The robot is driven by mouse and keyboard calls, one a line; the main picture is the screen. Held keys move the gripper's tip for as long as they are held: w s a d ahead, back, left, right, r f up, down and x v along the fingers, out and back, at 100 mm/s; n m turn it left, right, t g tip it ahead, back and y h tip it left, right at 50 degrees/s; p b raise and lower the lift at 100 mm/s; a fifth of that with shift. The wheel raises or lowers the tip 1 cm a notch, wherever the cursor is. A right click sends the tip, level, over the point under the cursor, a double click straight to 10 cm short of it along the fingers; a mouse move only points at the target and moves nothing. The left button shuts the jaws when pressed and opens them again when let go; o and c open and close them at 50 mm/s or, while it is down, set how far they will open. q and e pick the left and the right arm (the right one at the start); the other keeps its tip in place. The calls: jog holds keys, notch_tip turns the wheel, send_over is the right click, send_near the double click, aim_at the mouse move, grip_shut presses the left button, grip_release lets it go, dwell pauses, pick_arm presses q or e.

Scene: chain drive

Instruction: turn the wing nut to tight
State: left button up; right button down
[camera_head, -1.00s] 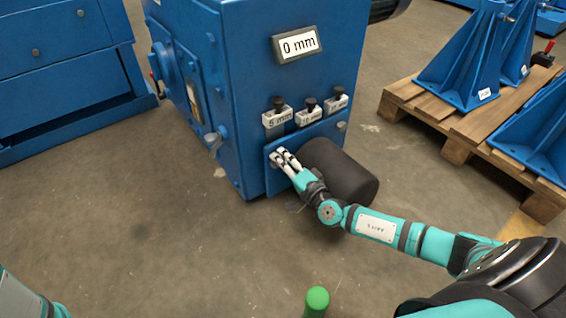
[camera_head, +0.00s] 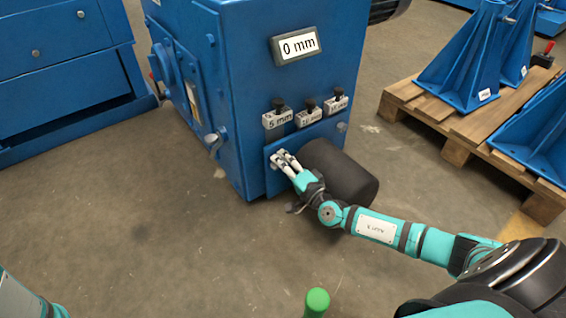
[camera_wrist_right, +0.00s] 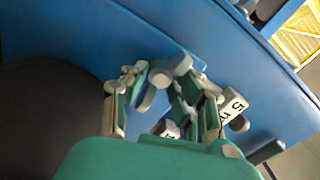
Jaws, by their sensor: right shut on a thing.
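The grey wing nut (camera_wrist_right: 158,78) sits at the blue plate on the machine's lower front and shows between the fingers in the right wrist view. My right gripper (camera_head: 279,158) is at the plate's left part, shut on the wing nut; it also shows in the right wrist view (camera_wrist_right: 155,100). The fingers hide most of the nut in the head view, and its tightness cannot be told. My left gripper is not in view; only a piece of my left arm shows at the lower left.
The blue machine (camera_head: 240,100) carries a "0 mm" display (camera_head: 297,45) and a row of tagged black knobs, one marked 5 mm (camera_head: 277,118). A black cylinder (camera_head: 345,172) sticks out beside my right gripper. A wooden pallet (camera_head: 455,150) with blue brackets stands right. The floor in front is mostly clear.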

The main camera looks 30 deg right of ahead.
jog(key=shift+f+m, duration=0.1)
jog(key=shift+m, duration=0.3)
jog(key=shift+m+b, duration=2.45)
jog(key=shift+m, duration=12.15)
jog(key=shift+s+f+m+p, duration=0.1)
jog(key=shift+m+p, duration=0.7)
jog(key=shift+m, duration=0.7)
jog(key=c, duration=1.3)
grip_release()
